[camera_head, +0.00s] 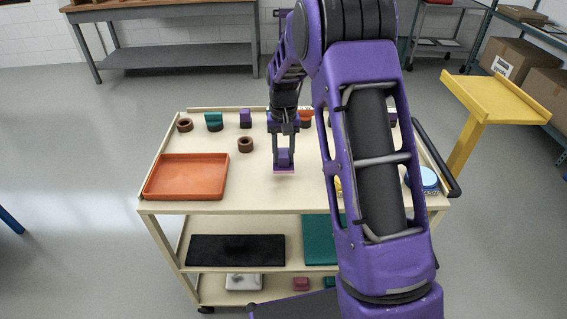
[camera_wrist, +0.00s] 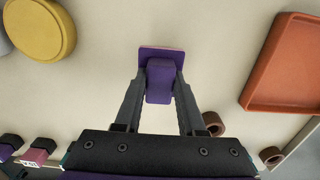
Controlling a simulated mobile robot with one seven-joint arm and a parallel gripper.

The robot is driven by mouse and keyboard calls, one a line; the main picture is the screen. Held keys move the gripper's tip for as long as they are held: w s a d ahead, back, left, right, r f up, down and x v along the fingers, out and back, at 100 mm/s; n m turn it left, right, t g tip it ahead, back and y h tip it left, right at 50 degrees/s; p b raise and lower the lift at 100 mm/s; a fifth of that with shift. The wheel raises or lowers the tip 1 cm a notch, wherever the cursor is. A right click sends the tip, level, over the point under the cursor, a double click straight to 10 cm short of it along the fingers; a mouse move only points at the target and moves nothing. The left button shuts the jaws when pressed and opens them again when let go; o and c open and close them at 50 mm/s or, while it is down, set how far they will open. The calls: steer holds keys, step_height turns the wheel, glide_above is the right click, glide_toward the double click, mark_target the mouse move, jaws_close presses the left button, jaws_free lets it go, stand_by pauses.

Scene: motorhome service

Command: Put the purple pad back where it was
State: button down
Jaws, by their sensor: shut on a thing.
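The purple pad (camera_wrist: 160,80) is a small block on a wider flat plate with a pinkish edge. It sits between the fingers of my gripper (camera_wrist: 159,98), which is shut on it. In the head view my gripper (camera_head: 284,160) points down over the middle of the cream cart top, right of the orange tray, and the purple pad (camera_head: 284,157) shows between its fingertips. I cannot tell whether the pad touches the cart top. Another purple block (camera_head: 246,118) stands at the cart's back edge.
The orange tray (camera_head: 150,192) lies at the front left of the cart top (camera_head: 260,195). A yellow round thing (camera_wrist: 40,28) shows in the wrist view.

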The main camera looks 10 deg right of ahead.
mark_target(284, 163)
steer(key=shift+f, duration=1.6)
steer(key=c, duration=0.5)
jaws_free()
steer(key=shift+f, duration=0.1)
steer(key=r, duration=1.2)
steer(key=shift+w+r+p, duration=0.15)
steer(key=shift+w+p, duration=0.1)
steer(key=shift+p, duration=0.05)
